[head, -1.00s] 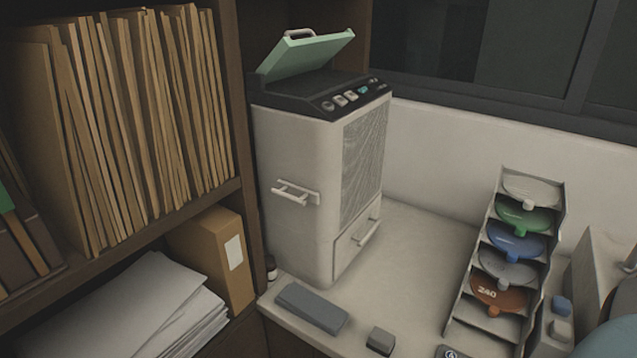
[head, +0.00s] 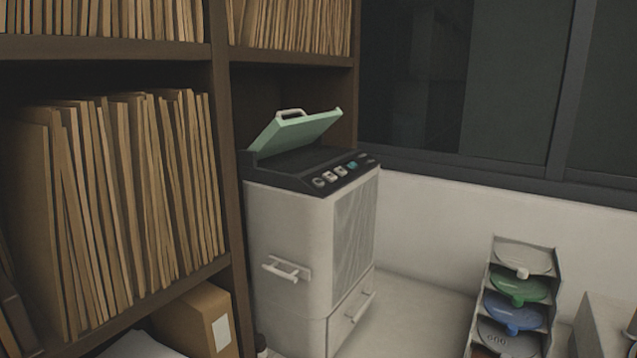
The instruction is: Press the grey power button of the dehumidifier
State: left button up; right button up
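The dehumidifier (head: 290,240) is a tall off-white box standing on the counter against the shelf's right side. Its black top panel (head: 295,183) carries a row of small buttons along the front edge. Several buttons look grey or white and one is teal (head: 352,165); I cannot tell for sure which is the grey power button. A pale green lid (head: 300,130) with a white handle is tilted up at the back. Neither of my grippers is in view.
A dark wooden shelf (head: 222,150) full of brown folders (head: 130,200) stands close on the left. A rack of coloured discs (head: 549,300) stands on the counter at the right. Bare counter (head: 420,310) lies between the rack and the dehumidifier. A dark window is behind.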

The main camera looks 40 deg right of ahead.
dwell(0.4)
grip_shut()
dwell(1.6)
